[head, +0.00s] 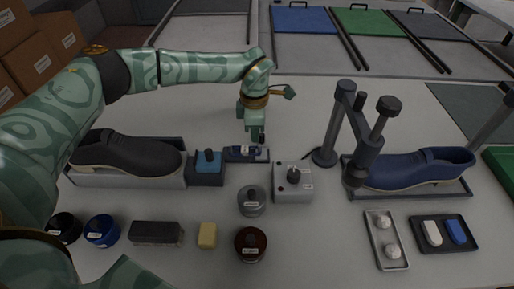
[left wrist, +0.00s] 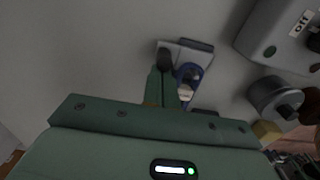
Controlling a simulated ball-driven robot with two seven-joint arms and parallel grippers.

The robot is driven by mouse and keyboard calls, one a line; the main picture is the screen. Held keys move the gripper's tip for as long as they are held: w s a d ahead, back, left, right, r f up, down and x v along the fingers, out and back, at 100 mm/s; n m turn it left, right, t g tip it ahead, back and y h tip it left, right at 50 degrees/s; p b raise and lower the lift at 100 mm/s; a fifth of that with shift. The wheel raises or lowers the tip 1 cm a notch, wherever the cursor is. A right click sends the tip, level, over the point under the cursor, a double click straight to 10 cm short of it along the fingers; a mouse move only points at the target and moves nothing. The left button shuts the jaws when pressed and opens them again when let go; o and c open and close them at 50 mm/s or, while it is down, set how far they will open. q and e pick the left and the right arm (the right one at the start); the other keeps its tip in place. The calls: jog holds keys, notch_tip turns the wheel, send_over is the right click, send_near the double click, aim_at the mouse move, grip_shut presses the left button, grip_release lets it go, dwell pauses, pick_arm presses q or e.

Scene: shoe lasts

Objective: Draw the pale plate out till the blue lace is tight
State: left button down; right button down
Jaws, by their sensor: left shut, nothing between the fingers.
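The pale plate (head: 261,157) lies on the table beside a blue block with a knob (head: 206,167), at its right side. A dark blue lace (head: 238,151) lies over it; I cannot tell how taut it is. In the left wrist view the plate (left wrist: 206,56) shows ahead of the fingers, with the blue lace (left wrist: 188,72) curving over it. My left gripper (head: 259,139) points down at the plate and is shut and empty. A dark knob (left wrist: 166,60) shows at its fingertips (left wrist: 165,74); I cannot tell whether they touch. My right gripper is not in view.
A black shoe (head: 125,153) sits in a tray at the left, a blue shoe (head: 415,168) at the right under a dark jointed stand (head: 332,130). A grey box with a knob (head: 293,183) and a grey round pot (head: 251,202) stand close to the plate. Table behind is clear.

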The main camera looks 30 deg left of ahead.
pick_arm(q)
jog(key=shift+d, duration=0.1)
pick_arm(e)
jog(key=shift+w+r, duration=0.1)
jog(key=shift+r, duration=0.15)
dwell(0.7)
pick_arm(q)
jog(key=shift+r+p, duration=0.1)
jog(key=shift+p, duration=0.2)
